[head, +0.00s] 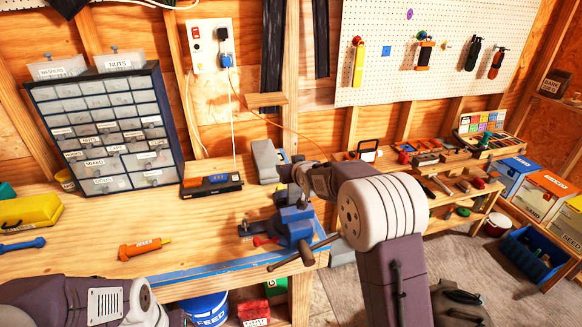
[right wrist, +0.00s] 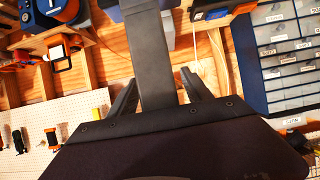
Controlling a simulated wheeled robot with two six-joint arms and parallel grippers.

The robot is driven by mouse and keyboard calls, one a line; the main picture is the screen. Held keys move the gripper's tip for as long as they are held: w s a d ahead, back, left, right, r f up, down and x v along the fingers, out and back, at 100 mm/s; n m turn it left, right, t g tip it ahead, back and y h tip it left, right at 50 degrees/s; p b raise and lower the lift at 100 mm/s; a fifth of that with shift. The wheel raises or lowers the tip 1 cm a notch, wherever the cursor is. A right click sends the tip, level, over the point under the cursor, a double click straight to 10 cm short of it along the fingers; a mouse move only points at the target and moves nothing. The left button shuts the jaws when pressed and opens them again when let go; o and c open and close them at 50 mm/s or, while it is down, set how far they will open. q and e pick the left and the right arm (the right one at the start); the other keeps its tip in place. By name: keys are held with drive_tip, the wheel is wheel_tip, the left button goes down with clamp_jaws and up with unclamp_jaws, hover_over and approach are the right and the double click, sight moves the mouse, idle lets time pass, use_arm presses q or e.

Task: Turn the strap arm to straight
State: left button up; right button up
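A dark grey bar (right wrist: 155,60) runs down the middle of the right wrist view, between the two fingers of my right gripper (right wrist: 158,76). It may be the strap arm; I cannot tell for sure. The fingers stand apart on either side of it, and I cannot make out any contact. In the head view my right arm reaches over the bench to a grey block (head: 266,161) behind the blue vise (head: 293,226), and hides much of that spot. My left arm shows at the lower left, its gripper out of view.
The workbench (head: 200,240) holds a drawer cabinet (head: 110,130), a level (head: 211,186), an orange tool (head: 145,248) and a yellow case (head: 30,211). The vise and its handle stand close under my right arm. A pegboard (head: 440,40) with tools hangs behind.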

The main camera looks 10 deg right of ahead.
drive_tip(key=shift+s, duration=0.1)
drive_tip(key=b+v, duration=0.1)
drive_tip(key=v, duration=0.8)
drive_tip(key=shift+b, duration=0.4)
drive_tip(key=shift+r, duration=0.15)
drive_tip(key=s+f+g, duration=0.5)
drive_tip(key=s+f, duration=0.6)
drive_tip(key=s, duration=0.4)
drive_tip(key=s+f+g, duration=0.6)
drive_tip(key=s+f, duration=0.5)
drive_tip(key=s, duration=0.4)
drive_tip(key=shift+f+m+g, duration=0.15)
drive_tip(key=shift+m+g, duration=0.15)
